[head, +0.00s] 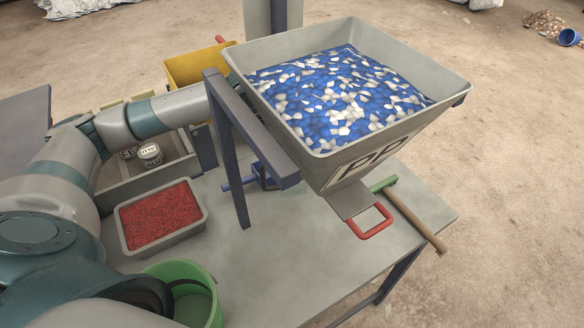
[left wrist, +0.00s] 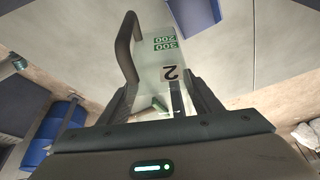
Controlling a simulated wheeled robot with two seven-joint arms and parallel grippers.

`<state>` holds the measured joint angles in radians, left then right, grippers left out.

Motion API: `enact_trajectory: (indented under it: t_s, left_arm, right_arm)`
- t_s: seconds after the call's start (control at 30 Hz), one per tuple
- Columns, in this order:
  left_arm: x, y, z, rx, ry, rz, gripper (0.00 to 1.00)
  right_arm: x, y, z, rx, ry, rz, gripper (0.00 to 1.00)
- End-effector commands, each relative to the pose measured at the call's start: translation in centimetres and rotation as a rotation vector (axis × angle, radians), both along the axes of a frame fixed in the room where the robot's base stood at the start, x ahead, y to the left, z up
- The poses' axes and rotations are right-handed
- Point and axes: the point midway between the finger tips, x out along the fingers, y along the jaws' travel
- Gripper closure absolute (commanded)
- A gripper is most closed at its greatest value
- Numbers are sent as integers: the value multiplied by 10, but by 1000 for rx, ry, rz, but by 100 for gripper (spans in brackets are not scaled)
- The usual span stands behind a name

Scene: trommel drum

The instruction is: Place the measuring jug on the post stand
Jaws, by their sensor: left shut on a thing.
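The measuring jug (left wrist: 150,62) is clear, with a dark handle, green "300" and "200" marks and a "2" label. It shows in the left wrist view between the fingers of my left gripper (left wrist: 163,88), which is shut on it. The marks appear upside down there. In the head view my left arm reaches in from the left and passes behind the hopper frame; its gripper and the jug are hidden. I cannot clearly pick out the post stand; a small blue fixture (head: 262,180) stands on the table behind the frame leg. My right gripper is not in view.
A large grey hopper (head: 455,80) full of blue and white pieces overhangs the table (head: 285,262). A tray of red granules (head: 205,222), a green bucket (head: 212,290) and a yellow bin (head: 190,72) stand around it. A wooden-handled tool (head: 415,220) lies at the right.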

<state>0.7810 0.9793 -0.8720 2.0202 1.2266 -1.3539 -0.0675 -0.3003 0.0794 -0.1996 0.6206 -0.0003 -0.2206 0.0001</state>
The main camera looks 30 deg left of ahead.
Motion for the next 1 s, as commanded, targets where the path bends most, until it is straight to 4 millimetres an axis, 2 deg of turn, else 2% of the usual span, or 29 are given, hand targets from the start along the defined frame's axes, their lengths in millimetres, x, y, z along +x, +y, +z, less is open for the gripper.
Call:
enact_trajectory:
  t_s: [0.17, 0.5, 0.9, 0.93, 1.0]
  left_arm:
    - [0, 0, -3, -1, 1, 0, 68]
    - [0, -1, -35, -1, -1, -1, 68]
    - [0, 0, -39, -1, -1, 0, 68]
    - [0, 0, -39, 0, 0, 0, 37]
    - [0, 0, -39, 0, 0, -1, 23]
  right_arm:
    - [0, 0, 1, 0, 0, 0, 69]
    - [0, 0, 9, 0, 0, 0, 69]
    - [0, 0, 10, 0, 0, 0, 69]
    - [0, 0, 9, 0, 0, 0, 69]
    - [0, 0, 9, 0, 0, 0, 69]
